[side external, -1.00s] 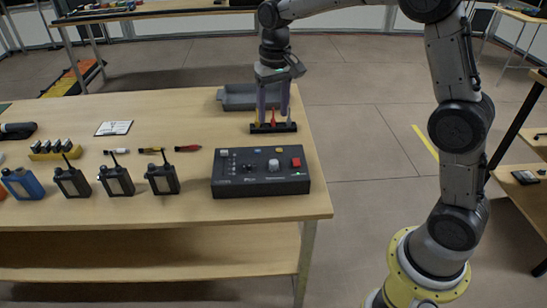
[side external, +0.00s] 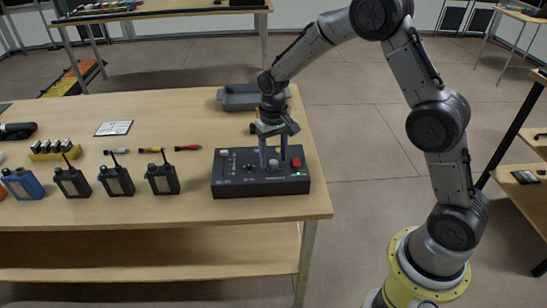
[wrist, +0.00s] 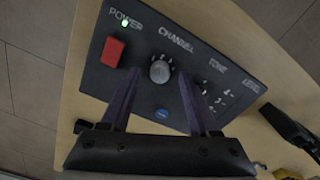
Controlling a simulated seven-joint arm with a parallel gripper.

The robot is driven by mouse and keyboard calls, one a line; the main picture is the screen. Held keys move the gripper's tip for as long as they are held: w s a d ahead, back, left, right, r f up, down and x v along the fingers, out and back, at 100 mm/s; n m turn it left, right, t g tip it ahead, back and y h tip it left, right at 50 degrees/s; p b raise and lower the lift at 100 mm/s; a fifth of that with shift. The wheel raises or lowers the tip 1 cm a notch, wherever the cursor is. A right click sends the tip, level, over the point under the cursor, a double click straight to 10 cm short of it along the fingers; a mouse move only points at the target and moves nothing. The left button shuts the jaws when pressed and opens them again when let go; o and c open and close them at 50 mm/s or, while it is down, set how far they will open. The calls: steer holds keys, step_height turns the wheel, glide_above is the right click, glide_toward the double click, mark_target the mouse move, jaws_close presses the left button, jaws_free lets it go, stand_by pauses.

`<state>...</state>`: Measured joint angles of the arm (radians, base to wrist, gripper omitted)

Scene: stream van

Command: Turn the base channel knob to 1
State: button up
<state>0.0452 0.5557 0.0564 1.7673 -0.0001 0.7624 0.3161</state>
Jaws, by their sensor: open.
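The base is a dark box (side external: 228,184) on the front right of the table; its panel (wrist: 140,48) fills much of the wrist view. The channel knob (wrist: 160,71) is a small grey knob under the CHANNEL label; it also shows in the side view (side external: 273,165). Its setting is too small to read. My gripper (side external: 273,163) is open and points down over the box. In the wrist view its two purple fingers (wrist: 159,73) stand on either side of the knob, with gaps showing; I cannot tell how low the tips are.
A red power switch (wrist: 112,51) with a lit green light sits close beside the knob, and a blue button (wrist: 162,113) lies near it. TONE and LEVEL labels follow. A grey tray (side external: 240,98) stands behind. Several radios (side external: 115,182) stand to the left.

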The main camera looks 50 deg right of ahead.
steer(key=shift+f, duration=0.45)
steer(key=shift+c, duration=0.2)
jaws_close()
steer(key=n, duration=0.3)
steer(key=shift+r+n, duration=0.1)
steer(key=shift+n, duration=2.4)
